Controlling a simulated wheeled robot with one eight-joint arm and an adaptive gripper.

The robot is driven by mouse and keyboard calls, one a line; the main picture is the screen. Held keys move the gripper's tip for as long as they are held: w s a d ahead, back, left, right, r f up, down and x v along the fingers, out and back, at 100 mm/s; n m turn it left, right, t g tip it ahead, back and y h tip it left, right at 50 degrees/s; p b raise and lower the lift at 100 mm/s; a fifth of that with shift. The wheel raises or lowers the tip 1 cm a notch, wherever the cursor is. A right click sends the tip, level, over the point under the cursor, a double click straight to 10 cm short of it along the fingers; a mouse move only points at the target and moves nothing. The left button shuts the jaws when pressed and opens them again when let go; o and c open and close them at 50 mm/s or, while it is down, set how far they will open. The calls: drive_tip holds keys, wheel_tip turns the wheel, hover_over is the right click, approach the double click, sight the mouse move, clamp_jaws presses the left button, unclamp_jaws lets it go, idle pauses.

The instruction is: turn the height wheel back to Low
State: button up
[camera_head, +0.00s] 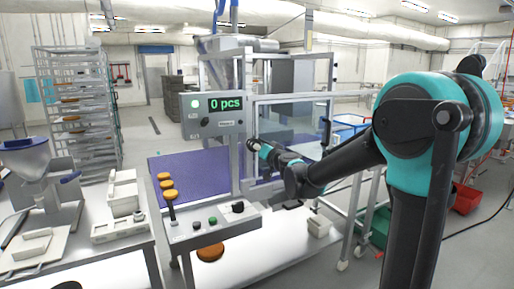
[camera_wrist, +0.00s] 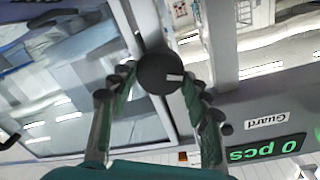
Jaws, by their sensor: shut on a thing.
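The height wheel (camera_wrist: 158,70) is a dark round knob with a small white mark on its face, seen in the wrist view on a grey upright. My gripper (camera_wrist: 154,82) has its two fingers on either side of the wheel, shut on it. In the head view my gripper (camera_head: 259,149) reaches in from the right to the machine's upright, just right of and below the display box. The wheel is largely hidden there by my gripper. No Low lettering is readable, so I cannot tell the wheel's setting.
The display box (camera_head: 215,115) reads "0 pcs", close beside my gripper. A control panel (camera_head: 213,220) with buttons stands below. A clear guard (camera_head: 290,125) stands behind my forearm.

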drive_tip(key=shift+a+n, duration=0.1)
drive_tip(key=shift+n, duration=2.1)
drive_tip(key=o, duration=1.2)
drive_tip(key=shift+c, duration=0.2)
drive_tip(key=v, duration=1.2)
drive_tip(key=shift+f, duration=0.15)
drive_tip(key=shift+s, duration=0.1)
